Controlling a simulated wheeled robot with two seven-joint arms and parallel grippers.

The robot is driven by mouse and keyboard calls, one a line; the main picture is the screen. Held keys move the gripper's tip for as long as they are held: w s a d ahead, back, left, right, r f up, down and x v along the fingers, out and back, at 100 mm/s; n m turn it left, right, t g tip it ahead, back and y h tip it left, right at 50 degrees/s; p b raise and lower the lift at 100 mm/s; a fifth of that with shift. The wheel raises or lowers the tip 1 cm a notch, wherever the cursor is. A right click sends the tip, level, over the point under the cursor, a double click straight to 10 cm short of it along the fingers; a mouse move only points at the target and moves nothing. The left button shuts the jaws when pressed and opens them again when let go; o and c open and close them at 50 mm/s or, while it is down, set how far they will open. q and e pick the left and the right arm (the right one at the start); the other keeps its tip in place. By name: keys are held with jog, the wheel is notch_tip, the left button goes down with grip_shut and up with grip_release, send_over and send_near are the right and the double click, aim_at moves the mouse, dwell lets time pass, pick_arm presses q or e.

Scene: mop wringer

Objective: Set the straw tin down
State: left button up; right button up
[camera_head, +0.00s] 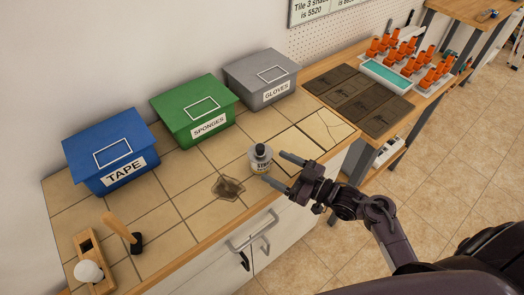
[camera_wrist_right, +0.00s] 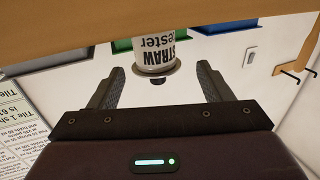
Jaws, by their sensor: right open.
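The straw tin (camera_head: 260,158) is a small pale can with a dark top and a printed label. It stands upright on the tiled counter (camera_head: 180,232) near its front edge. My right gripper (camera_head: 275,167) is open, with its fingertips close to the tin on the right. In the right wrist view the tin (camera_wrist_right: 153,48), with part of its "STRAW" label showing, lies between and just beyond the open fingers (camera_wrist_right: 156,75). I see a gap on each side of it there. My left gripper is not in view.
A dark brownish patch (camera_head: 228,188) lies left of the tin. Blue (camera_head: 110,150), green (camera_head: 195,110) and grey (camera_head: 262,78) bins line the wall. Dark tiles (camera_head: 358,98) lie right.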

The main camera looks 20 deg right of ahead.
aim_at(260, 156)
jog(key=shift+w+a+r, duration=0.15)
jog(key=shift+a, duration=0.05)
jog(key=p+x, duration=0.1)
jog(key=x, duration=0.2)
jog(key=shift+w+d+p, duration=0.15)
jog(key=shift+w+p, duration=0.2)
jog(key=shift+w+a+f+p, duration=0.15)
jog(key=shift+w+a, duration=0.2)
jog(key=shift+w, duration=0.15)
jog(key=shift+w+a+f+p, duration=0.15)
jog(key=shift+w+a, duration=0.2)
jog(key=shift+w, duration=0.2)
jog(key=shift+w+a+f, duration=0.1)
jog(key=shift+w+a, duration=0.1)
jog(key=shift+a, duration=0.05)
jog(key=c, duration=0.7)
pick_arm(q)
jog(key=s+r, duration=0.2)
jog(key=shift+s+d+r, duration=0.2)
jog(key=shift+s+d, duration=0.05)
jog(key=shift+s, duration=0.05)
pick_arm(e)
jog(key=c, duration=0.5)
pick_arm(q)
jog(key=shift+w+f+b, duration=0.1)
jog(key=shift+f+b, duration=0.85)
pick_arm(e)
jog(key=shift+r, duration=9.95)
